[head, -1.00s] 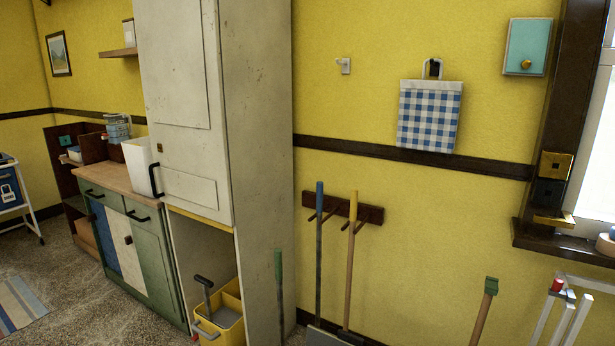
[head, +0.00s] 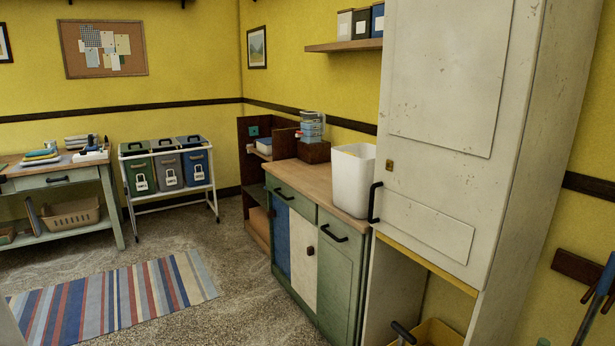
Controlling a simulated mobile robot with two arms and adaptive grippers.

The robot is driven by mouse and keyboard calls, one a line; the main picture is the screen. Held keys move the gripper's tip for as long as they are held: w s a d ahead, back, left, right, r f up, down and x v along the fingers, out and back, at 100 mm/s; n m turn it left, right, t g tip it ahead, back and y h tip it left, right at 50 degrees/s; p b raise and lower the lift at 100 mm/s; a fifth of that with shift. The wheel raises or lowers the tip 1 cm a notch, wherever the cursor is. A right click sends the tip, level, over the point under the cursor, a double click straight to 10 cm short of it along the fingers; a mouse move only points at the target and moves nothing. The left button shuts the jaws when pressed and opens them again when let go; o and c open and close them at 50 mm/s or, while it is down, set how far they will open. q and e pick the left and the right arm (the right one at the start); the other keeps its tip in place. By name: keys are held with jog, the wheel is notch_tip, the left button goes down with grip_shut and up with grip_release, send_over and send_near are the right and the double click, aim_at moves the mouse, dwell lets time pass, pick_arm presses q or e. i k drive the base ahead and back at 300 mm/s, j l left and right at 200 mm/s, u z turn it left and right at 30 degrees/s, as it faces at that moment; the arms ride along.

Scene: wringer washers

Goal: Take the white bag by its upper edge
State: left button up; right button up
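I see no thing that is clearly a white bag. A white open-topped container (head: 352,180) stands upright at the right end of the wooden counter, beside the tall cabinet. It looks like a rigid bin or a bag; I cannot tell which. Neither gripper is in view.
The counter tops a low cabinet (head: 334,270). A tall cream cabinet (head: 440,150) blocks the right side. A worktable (head: 55,180) stands at the left. A striped rug (head: 115,295) lies on open floor.

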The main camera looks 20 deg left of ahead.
aim_at(352, 165)
jog(key=i+j+u, duration=0.15)
jog(key=i+j, duration=0.65)
jog(key=j, duration=0.15)
jog(key=l+z, duration=0.05)
